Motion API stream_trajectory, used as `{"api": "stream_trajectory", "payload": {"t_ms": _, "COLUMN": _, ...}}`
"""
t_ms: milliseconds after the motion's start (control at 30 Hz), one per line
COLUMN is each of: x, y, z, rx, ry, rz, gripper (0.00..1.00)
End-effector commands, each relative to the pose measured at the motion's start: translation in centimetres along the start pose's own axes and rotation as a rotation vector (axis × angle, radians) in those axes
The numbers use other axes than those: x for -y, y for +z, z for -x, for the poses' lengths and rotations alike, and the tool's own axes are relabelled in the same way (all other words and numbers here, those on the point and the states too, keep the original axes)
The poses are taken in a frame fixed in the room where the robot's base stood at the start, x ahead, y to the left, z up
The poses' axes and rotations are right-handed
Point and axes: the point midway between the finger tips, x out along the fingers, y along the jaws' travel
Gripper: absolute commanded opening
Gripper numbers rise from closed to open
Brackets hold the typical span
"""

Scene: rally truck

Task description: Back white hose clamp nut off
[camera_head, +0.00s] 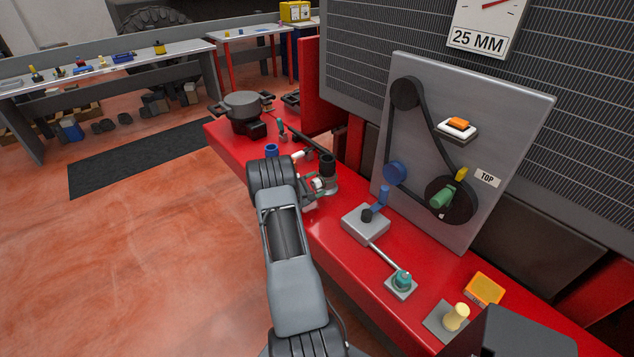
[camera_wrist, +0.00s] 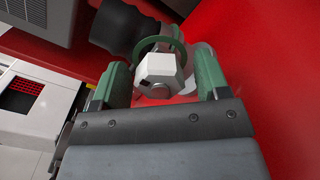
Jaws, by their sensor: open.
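The white nut (camera_wrist: 158,70) is a faceted block in the wrist view, with a grey round end facing me. It sits between the two green fingers of my gripper (camera_wrist: 159,82), which is open. Red shows between the nut and each finger at the lower part; contact higher up is unclear. A green ring (camera_wrist: 178,45) curves behind the nut. A black hose (camera_wrist: 118,28) lies behind it at upper left. In the head view, the black hose end (camera_head: 327,163) stands on the red bench beside my arm, which partly hides the gripper area.
The red bench (camera_head: 345,262) carries a grey box with a blue lever (camera_head: 366,224), a teal knob (camera_head: 402,279) and a dark pot (camera_head: 243,108). A grey belt panel (camera_head: 420,130) stands upright at right. Open floor lies left of the bench.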

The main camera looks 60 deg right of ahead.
Motion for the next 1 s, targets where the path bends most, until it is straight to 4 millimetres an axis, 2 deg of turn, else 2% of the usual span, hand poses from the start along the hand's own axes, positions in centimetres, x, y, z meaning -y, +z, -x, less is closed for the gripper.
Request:
{"api": "stream_trajectory", "payload": {"t_ms": 167, "x": 0.04, "y": 0.04, "z": -0.72, "rx": 0.001, "ry": -0.001, "rz": 0.001, "gripper": 0.69}}
{"api": "stream_trajectory", "payload": {"t_ms": 433, "x": 0.04, "y": 0.01, "z": -0.77, "rx": 0.000, "ry": 0.000, "rz": 0.001, "gripper": 0.69}}
{"api": "stream_trajectory", "payload": {"t_ms": 900, "x": 0.05, "y": 0.00, "z": -0.74, "rx": 0.000, "ry": -0.001, "rz": 0.001, "gripper": 0.25}}
{"api": "stream_trajectory", "payload": {"t_ms": 1000, "x": 0.00, "y": -0.04, "z": -0.96, "rx": 0.001, "ry": -0.001, "rz": 0.001, "gripper": 0.19}}
